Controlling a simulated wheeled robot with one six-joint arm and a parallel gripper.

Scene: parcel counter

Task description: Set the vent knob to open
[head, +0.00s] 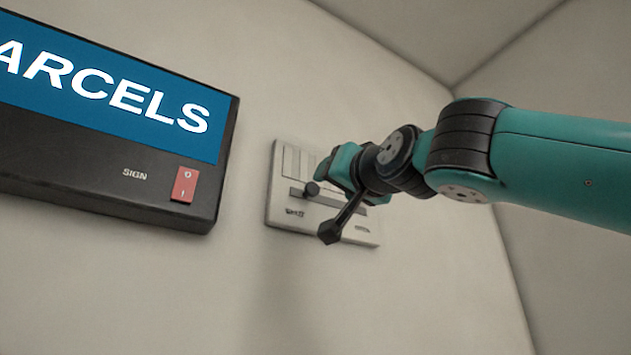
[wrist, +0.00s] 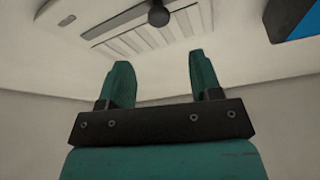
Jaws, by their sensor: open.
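The vent panel (head: 283,215) is a pale wall plate with slats and a grey slot. Its dark round vent knob (head: 312,188) stands out from the slot, towards the left of what shows. Small labels sit under the slot near both ends, too blurred to read surely. In the wrist view the knob (wrist: 158,14) is at the top edge, beyond the tips of my gripper (wrist: 160,62). The two teal fingers are apart with nothing between them, and the knob is not held.
A black sign box (head: 90,165) with a blue PARCELS face is on the wall to the left. It has a red rocker switch (head: 184,184). The wall below the panel is bare, and a wall corner is at the right behind my arm.

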